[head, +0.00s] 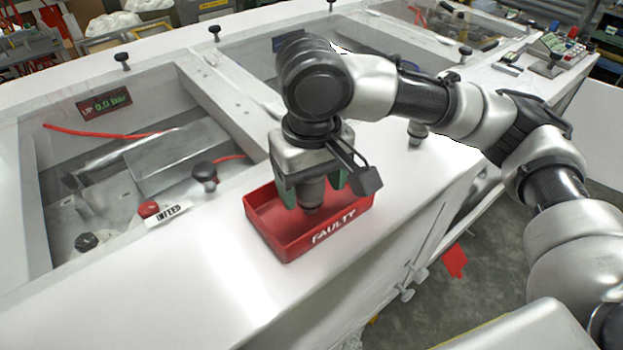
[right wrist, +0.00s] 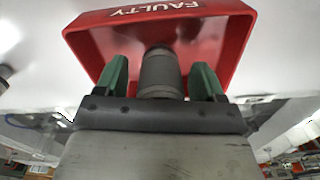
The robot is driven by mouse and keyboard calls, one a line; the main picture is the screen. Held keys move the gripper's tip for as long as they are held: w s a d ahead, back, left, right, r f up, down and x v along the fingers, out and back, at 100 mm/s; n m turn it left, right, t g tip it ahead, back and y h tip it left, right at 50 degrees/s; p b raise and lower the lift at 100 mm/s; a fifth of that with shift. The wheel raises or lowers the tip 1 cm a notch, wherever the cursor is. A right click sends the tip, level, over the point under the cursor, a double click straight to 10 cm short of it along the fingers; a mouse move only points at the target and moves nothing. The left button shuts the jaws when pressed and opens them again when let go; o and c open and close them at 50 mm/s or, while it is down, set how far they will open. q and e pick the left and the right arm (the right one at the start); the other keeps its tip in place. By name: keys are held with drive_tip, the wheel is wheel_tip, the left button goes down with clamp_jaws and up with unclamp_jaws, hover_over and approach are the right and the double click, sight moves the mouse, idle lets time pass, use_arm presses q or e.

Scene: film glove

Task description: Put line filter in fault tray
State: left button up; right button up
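The line filter, a dark grey cylinder (right wrist: 160,74), is upright between the green fingers of my right gripper (head: 312,188). In the right wrist view, narrow gaps show between the filter and both fingers of the gripper (right wrist: 162,80), so the gripper looks open around it. The filter's lower end (head: 313,208) is inside the red fault tray (head: 285,243), marked FAULTY; whether it touches the floor is hard to tell. The tray also shows in the right wrist view (right wrist: 90,45). My left gripper is not in view.
The tray sits on a white bench ledge (head: 190,275). Left of it are a black knob (head: 204,173), a red button (head: 148,209) and an INFEED label (head: 168,214). An open bay with a metal block (head: 177,155) lies behind. The ledge front left is clear.

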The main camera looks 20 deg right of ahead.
wheel_tip(320, 180, up, 12)
drive_tip(key=shift+r, duration=0.2)
idle(0.4)
idle(0.4)
